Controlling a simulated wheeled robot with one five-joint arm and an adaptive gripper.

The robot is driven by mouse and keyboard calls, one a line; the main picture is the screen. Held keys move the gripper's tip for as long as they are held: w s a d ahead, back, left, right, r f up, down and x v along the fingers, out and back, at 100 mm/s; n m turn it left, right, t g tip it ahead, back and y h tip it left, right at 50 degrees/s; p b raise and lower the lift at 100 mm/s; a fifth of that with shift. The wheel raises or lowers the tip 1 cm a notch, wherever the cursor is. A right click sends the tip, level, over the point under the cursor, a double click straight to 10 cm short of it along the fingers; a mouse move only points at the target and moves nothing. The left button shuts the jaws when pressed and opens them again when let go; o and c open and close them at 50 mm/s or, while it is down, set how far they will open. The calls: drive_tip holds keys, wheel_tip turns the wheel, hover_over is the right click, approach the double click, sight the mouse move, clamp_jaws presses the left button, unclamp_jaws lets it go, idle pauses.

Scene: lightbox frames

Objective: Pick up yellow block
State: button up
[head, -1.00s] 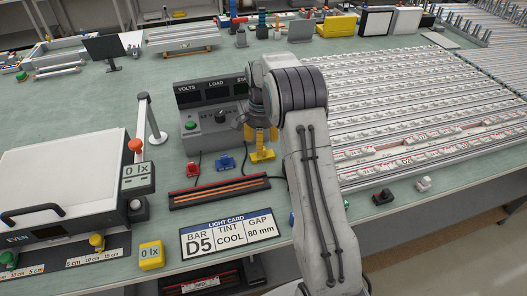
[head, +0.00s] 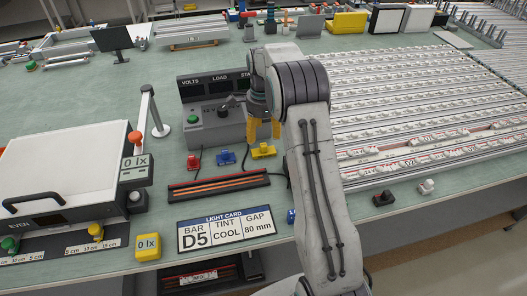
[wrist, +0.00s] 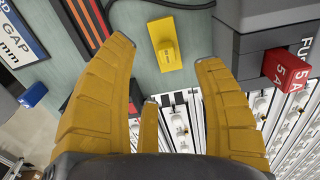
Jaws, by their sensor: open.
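The yellow block (head: 263,151) lies on the green bench, just below my fingertips in the head view.
Blue (head: 225,158) and red (head: 194,161) blocks stand left of the yellow one. A grey meter box (head: 211,128) stands close behind. A dark slotted bar (head: 219,185) and the light card (head: 230,230) lie in front. White-railed strips (head: 420,110) fill the right.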

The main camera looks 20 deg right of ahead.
sight(262, 146)
drive_tip(key=shift+f+p, duration=0.6)
drive_tip(key=shift+f, duration=3)
drive_tip(key=shift+c, duration=0.4)
clamp_jaws()
